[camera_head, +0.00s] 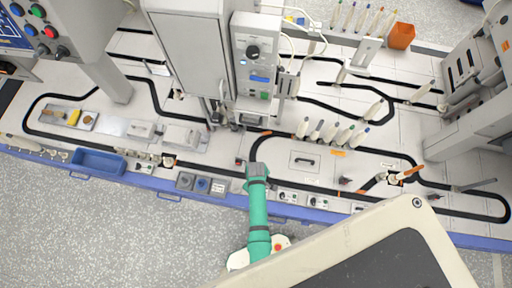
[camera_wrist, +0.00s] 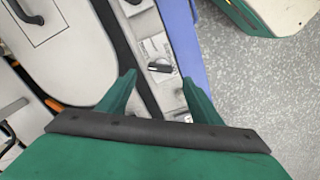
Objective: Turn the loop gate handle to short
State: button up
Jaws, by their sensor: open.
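My gripper (camera_wrist: 158,82) is open and empty in the wrist view, with one green finger on each side. A small dark handle (camera_wrist: 160,67) on a pale labelled plate (camera_wrist: 155,48) shows just beyond the fingertips, roughly between them and apart from them. Its label is too small to read, and I cannot tell whether it is the loop gate handle. In the head view my green arm (camera_head: 259,215) reaches over the front edge of the bench, and the fingertips are hard to make out. An orange-tipped lever (camera_head: 408,173) stands at the right on the track.
The bench has a blue front edge (camera_head: 330,216) and a black track loop (camera_head: 340,193). Several bobbins (camera_head: 330,132) stand behind my gripper. A grey cabinet (camera_head: 190,45) rises at the back left. A blue tray (camera_head: 97,162) lies at the left. The speckled floor is clear.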

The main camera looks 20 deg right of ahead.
jog(key=shift+f, duration=3.2)
jog(key=c, duration=1.1)
jog(key=shift+o, duration=0.2)
jog(key=shift+m, duration=0.3)
jog(key=m, duration=0.5)
jog(key=shift+s+m, duration=0.1)
jog(key=shift+m, duration=0.2)
jog(key=m, duration=0.5)
jog(key=shift+s+m, duration=0.1)
jog(key=shift+m, duration=0.2)
